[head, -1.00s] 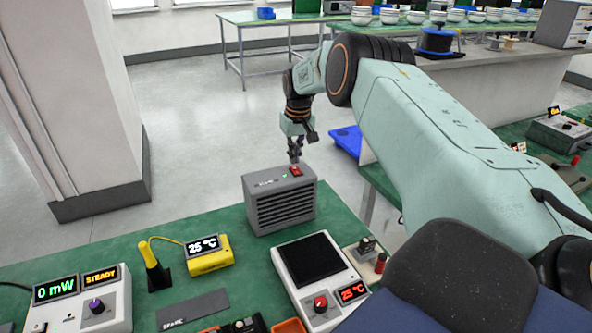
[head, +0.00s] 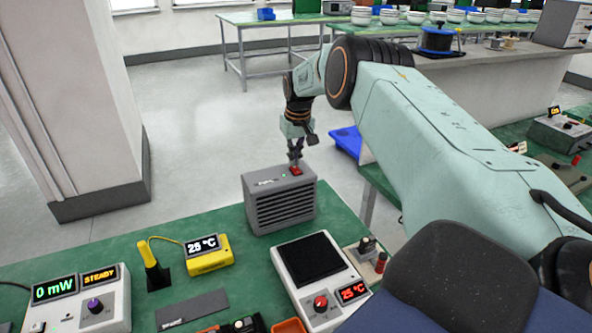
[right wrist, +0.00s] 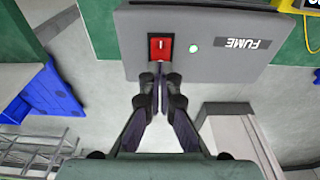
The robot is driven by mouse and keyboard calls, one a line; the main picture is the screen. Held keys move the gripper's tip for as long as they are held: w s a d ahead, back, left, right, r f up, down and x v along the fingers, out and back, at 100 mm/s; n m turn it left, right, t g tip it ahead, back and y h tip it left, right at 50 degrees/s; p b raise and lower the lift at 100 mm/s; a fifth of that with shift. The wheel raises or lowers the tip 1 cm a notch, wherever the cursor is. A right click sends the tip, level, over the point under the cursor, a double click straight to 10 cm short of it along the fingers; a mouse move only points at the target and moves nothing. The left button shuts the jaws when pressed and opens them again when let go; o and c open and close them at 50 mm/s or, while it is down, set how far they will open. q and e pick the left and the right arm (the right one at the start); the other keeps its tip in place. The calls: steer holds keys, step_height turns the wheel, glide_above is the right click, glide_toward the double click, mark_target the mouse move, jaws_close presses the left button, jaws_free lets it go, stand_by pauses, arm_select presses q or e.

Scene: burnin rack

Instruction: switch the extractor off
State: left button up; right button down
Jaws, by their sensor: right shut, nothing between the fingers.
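The extractor (head: 280,205) is a grey box with a slatted front, standing on the green bench top. Its top face, marked FUME, shows in the right wrist view (right wrist: 195,60). A red rocker switch (right wrist: 161,47) sits on that top, beside a small lit green-white lamp (right wrist: 193,48). My right gripper (head: 296,163) is shut and empty, pointing down at the switch. In the right wrist view its fingertips (right wrist: 160,70) overlap the lower edge of the switch; I cannot tell whether they touch it. My left gripper is not in view.
A yellow 25 °C meter (head: 209,262) and a power meter reading 0 mW (head: 112,318) stand to the left. Bare floor lies behind the extractor, with a blue object (head: 346,143) farther right.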

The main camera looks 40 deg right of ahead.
steer(key=shift+s+a+f+b, duration=0.1)
steer(key=shift+f+b, duration=0.3)
steer(key=shift+f, duration=0.25)
stand_by(0.3)
steer(key=shift+r, duration=0.15)
steer(key=shift+r+p, duration=0.8)
steer(key=shift+p, duration=0.05)
step_height(320, 180, up, 2)
steer(key=shift+p, duration=0.7)
steer(key=shift+r+p, duration=0.95)
steer(key=shift+r, duration=0.15)
steer(key=shift+r+p, duration=0.4)
steer(key=shift+r, duration=0.2)
steer(key=shift+f, duration=0.15)
